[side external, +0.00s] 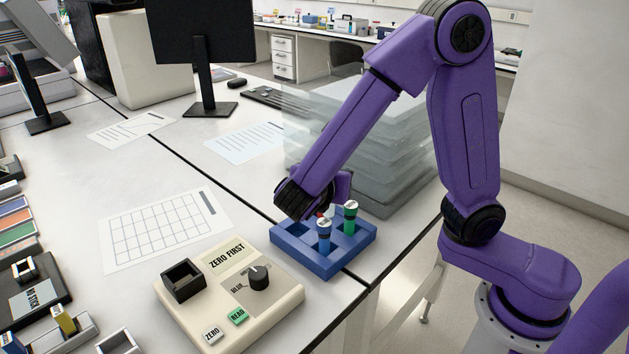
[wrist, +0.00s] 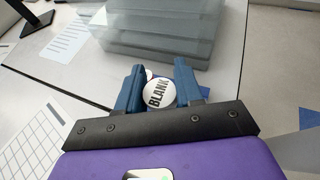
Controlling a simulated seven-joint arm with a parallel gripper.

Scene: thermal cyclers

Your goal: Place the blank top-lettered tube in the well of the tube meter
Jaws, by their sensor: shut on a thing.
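In the wrist view, a tube with a round white top lettered BLANK (wrist: 158,92) sits between the two blue fingers of my gripper (wrist: 160,70), which is shut on it. In the side view my gripper (side external: 329,207) is low over the blue tube rack (side external: 288,248), and its fingers and the held tube are largely hidden. A blue tube (side external: 324,240) and a green tube (side external: 350,220) stand upright in the rack. The cream tube meter (side external: 273,304) is left of the rack, with its black square well (side external: 183,281) appearing empty.
The meter carries a black knob (side external: 258,278), a green READ button (side external: 237,316) and a white ZERO button (side external: 213,334). Stacked clear trays (side external: 390,160) stand behind the rack. A grid sheet (side external: 160,225) lies on clear bench. A monitor (side external: 205,45) stands further back.

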